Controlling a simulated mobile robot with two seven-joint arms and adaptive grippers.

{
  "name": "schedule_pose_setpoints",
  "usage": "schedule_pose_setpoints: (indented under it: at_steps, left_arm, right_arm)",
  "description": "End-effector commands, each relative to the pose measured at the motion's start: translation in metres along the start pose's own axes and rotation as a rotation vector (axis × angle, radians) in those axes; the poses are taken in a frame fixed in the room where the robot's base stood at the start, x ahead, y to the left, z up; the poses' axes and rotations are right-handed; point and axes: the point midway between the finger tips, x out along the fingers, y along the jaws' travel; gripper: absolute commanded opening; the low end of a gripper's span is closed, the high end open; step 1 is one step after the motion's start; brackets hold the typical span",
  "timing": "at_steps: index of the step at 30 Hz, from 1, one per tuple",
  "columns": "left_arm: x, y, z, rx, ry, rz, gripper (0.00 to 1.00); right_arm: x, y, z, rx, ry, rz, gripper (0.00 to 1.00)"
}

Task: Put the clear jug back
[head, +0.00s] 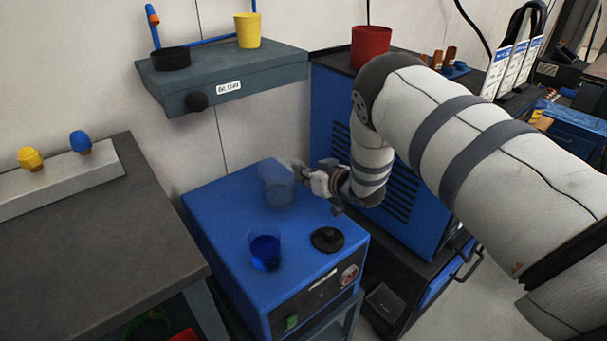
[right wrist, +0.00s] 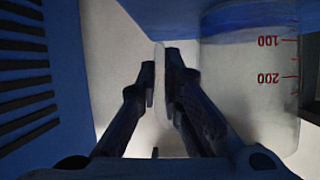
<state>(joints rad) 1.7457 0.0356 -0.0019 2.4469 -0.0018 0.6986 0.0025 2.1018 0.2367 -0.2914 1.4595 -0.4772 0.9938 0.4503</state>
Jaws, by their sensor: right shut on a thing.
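The clear jug (head: 275,187) is see-through and looks empty. It is upright over the back part of the blue cabinet's top (head: 222,212); I cannot tell whether it touches that top. My right gripper (head: 303,175) reaches it from the right and is shut on it. In the right wrist view the jug (right wrist: 250,85) fills the right side, with red marks 100 and 200 upside down. The right fingertips (right wrist: 162,68) close on a thin clear part of it, apparently the handle. My left gripper is not in view.
A clear cup with blue liquid (head: 265,254) and a black disc (head: 327,239) sit on the cabinet near its front. A grey shelf (head: 270,72) holds a yellow cup (head: 248,30) and a black round dish (head: 171,59). A red pot (head: 370,46) stands on the cabinet behind.

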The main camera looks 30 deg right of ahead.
Motion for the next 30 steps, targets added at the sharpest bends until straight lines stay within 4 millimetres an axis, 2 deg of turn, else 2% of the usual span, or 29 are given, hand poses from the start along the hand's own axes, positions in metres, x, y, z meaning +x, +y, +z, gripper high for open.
schedule_pose_setpoints:
  at_steps: [5,8,9,17,20,23,30]
  left_arm:
    - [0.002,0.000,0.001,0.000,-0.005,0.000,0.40]
    - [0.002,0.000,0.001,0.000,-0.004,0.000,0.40]
    - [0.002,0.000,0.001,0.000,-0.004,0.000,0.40]
    - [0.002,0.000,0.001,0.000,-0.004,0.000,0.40]
    - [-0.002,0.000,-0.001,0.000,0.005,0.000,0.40]
    - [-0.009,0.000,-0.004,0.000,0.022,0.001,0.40]
    - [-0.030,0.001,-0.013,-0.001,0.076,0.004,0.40]
  right_arm:
    - [0.002,0.000,0.004,0.001,0.000,0.000,0.00]
    - [0.001,0.000,0.004,0.000,0.000,0.000,0.23]
    - [0.001,0.000,0.004,0.000,0.000,0.000,0.27]
    - [0.001,0.000,0.003,0.000,0.000,0.000,0.27]
    - [-0.002,0.000,-0.004,-0.001,0.003,0.000,0.27]
    - [-0.018,0.001,-0.006,0.000,0.004,0.002,0.27]
    - [-0.072,0.000,-0.008,0.002,0.008,0.002,0.27]
